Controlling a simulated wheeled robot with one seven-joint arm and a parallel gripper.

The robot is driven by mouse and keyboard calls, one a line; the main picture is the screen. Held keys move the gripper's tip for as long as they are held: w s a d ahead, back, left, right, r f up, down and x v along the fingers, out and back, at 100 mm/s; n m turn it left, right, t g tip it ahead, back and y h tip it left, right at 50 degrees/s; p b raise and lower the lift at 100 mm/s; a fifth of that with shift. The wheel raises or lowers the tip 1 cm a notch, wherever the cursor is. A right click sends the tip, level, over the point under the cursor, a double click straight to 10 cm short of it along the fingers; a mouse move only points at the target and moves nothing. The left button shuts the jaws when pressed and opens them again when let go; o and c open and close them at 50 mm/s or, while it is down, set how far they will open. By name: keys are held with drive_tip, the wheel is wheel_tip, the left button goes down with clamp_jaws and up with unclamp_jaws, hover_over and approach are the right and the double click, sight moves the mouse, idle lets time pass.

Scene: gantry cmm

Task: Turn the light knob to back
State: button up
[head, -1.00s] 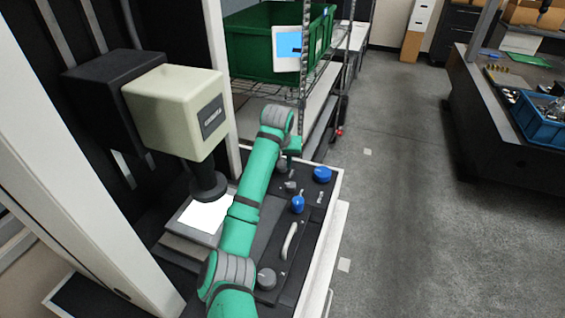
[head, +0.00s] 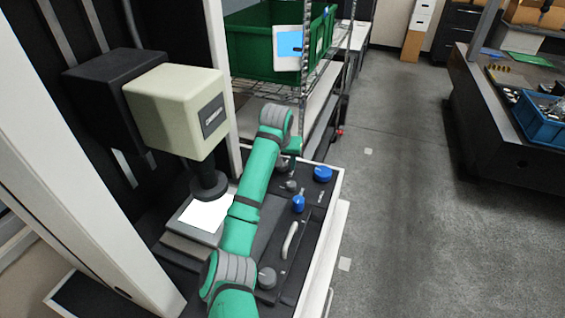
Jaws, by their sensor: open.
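A machine's black control panel (head: 262,245) runs along its right side. It carries a round grey knob (head: 267,277) at the near end, a blue knob (head: 299,203) farther back, and a wider blue knob (head: 322,174) near the far right corner. A small grey control (head: 290,185) sits between my wrist and the blue knobs. The labels are too small to read, so I cannot tell which is the light knob. My green arm reaches over the panel. My gripper (head: 283,168) is open at the far end, low beyond the wrist and partly hidden by the arm; no contact with a knob shows.
A pale curved handle (head: 290,241) rises from the panel. The cream machine head (head: 176,110) hangs left of my arm over a white plate (head: 206,216). A wire shelf with a green bin (head: 262,48) stands behind.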

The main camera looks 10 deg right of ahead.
drive_tip(key=shift+r, duration=0.1)
drive_tip(key=v, duration=1)
drive_tip(key=shift+s+r, duration=0.2)
drive_tip(key=shift+r, duration=0.05)
drive_tip(key=shift+a, duration=0.1)
